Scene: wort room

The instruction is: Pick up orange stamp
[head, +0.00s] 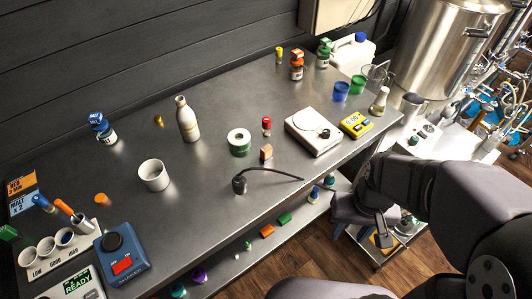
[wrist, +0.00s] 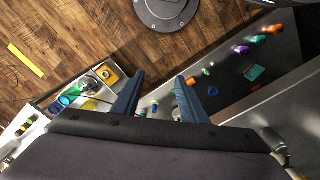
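I cannot tell for sure which thing is the orange stamp. A small orange-brown block (head: 266,152) stands on the bench near its middle. An orange block (head: 267,230) lies on the lower shelf beside a green one, and a small round orange thing (head: 101,198) lies on the bench at the left. In the wrist view, a small orange thing (wrist: 258,39) lies on the shelf at the upper right. My gripper (wrist: 158,92) is open and empty, its two dark blue fingers wide apart. In the head view, my gripper (head: 368,222) is off the bench's front right, apart from these things.
Wooden floor (head: 310,255) is open in front.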

